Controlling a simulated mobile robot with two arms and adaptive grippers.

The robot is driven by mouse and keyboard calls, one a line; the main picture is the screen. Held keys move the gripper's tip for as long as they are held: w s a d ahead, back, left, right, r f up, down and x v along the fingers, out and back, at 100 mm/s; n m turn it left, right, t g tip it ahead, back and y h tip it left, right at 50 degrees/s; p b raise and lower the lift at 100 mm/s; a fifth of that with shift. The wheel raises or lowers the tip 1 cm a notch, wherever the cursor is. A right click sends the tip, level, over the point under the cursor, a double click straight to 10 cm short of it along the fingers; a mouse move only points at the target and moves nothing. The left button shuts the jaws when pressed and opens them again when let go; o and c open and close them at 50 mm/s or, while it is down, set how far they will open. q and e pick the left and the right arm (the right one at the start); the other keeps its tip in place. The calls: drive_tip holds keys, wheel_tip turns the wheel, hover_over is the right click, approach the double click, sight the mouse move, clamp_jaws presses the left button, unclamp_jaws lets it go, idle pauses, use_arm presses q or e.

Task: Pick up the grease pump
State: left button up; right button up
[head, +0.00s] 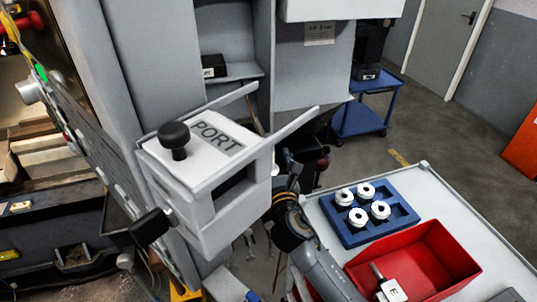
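I cannot clearly make out a grease pump in the head view. A small white piece marked E (391,291) with a grey cylindrical stem lies in the red bin; I cannot tell what it is. An arm rises from the bottom, right of centre, and I take it as my right one. Its dark gripper end (287,180) is beside the white box marked PORT (205,205) and left of the table. The fingers are too small and dark to show whether they are open or hold anything. My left gripper is not in view.
The grey table (480,225) at right carries a blue tray (411,225) with several white round parts and the red bin (452,262). The PORT box has black knobs and two rails reaching right. A blue cart (362,121) stands behind; floor beyond the table is open.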

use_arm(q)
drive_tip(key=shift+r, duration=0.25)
use_arm(e)
drive_tip(key=w+a, duration=0.1)
drive_tip(key=w, duration=0.7)
drive_tip(key=shift+w+f, duration=0.15)
drive_tip(key=shift+f, duration=0.2)
drive_tip(key=shift+r, duration=0.1)
clamp_jaws()
